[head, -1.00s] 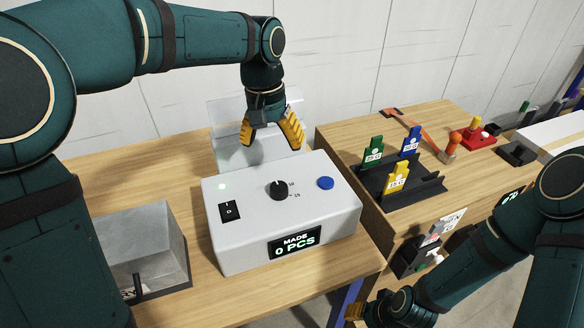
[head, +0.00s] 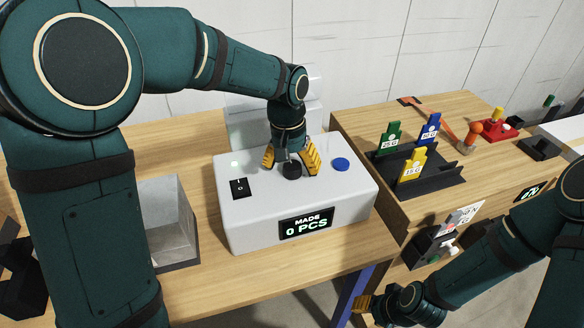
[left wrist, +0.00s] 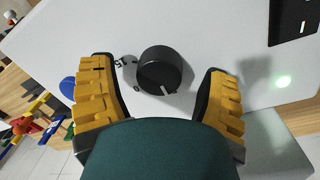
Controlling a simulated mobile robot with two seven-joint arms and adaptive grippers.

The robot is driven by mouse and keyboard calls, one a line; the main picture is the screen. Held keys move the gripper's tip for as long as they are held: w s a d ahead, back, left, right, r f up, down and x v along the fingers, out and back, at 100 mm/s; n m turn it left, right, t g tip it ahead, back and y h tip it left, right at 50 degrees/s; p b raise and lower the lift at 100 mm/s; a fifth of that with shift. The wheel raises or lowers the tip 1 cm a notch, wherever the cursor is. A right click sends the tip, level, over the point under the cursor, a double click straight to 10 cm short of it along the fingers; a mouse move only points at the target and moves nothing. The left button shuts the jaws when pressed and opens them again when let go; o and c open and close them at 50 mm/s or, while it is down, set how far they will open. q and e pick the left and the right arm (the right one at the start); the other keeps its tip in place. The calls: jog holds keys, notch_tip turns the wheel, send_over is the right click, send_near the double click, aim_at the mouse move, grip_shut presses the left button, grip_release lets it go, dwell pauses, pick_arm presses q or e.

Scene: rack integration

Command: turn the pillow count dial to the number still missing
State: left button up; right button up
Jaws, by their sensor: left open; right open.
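The black round dial (head: 292,169) sits on top of the white machine box (head: 250,222). My left gripper (head: 291,170) is open, pointing down, with a yellow finger on each side of the dial. In the left wrist view the dial (left wrist: 160,71) lies between the open fingers (left wrist: 158,100), with a gap on both sides. Its white pointer mark faces the lower right of that view. Printed numbers beside it are partly hidden. The front display (head: 306,224) reads "MADE 0 PCS". My right gripper (head: 365,304) is low at the bottom, beside the table, apart from the box.
The box also has a black switch (head: 239,187), a lit light (head: 236,164) and a blue button (head: 341,164). A clear bin (head: 170,222) stands left of it. A black rack (head: 425,183) holds green, blue and yellow tags on the right table.

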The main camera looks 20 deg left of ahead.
pick_arm(q)
jog(key=shift+f, duration=0.25)
jog(key=c, duration=1.2)
jog(key=shift+c, duration=0.2)
jog(key=m+p, duration=0.2)
jog(key=m, duration=0.2)
jog(key=shift+r+p, duration=0.15)
jog(key=shift+p, duration=0.25)
jog(key=m+p, duration=0.1)
jog(key=m, duration=0.3)
jog(key=shift+g+p, duration=0.3)
jog(key=shift+p, duration=0.1)
jog(key=shift+d+m+p, duration=0.1)
jog(key=shift+m+p, duration=0.7)
jog(key=shift+m, duration=1)
